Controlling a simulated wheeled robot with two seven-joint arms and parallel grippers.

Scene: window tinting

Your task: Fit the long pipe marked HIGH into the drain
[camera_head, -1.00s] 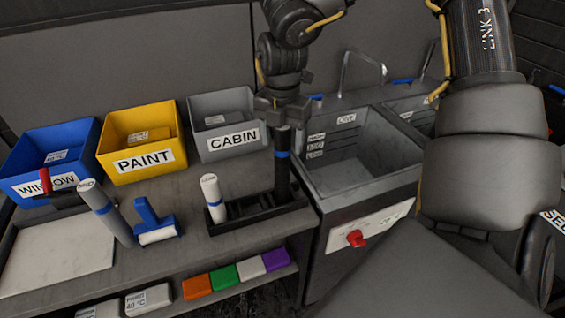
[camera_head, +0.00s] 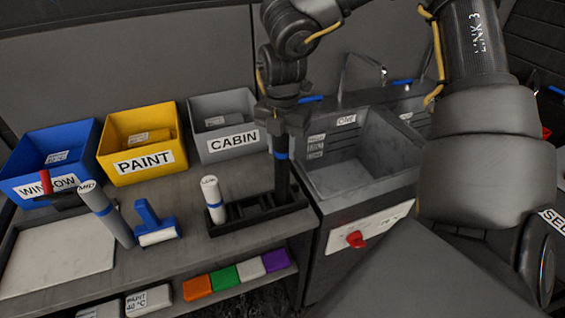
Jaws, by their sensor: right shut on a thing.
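A dark pipe with a blue band (camera_head: 282,174) stands upright in the black rack (camera_head: 232,227) on the bench. My right gripper (camera_head: 286,128) points down and is shut on the upper end of this dark pipe. Its top and any mark on it are hidden by the gripper. A grey pipe marked MID (camera_head: 104,211) leans farther left. The grey sink (camera_head: 365,160) is right of the rack; no drain opening shows in it.
Blue WINDOW (camera_head: 22,183), yellow PAINT (camera_head: 118,160) and grey CABIN (camera_head: 212,145) bins line the bench's back. A blue squeegee (camera_head: 150,217) lies in front. A red knob (camera_head: 356,239) is on the sink's front. A faucet (camera_head: 370,70) rises behind the sink.

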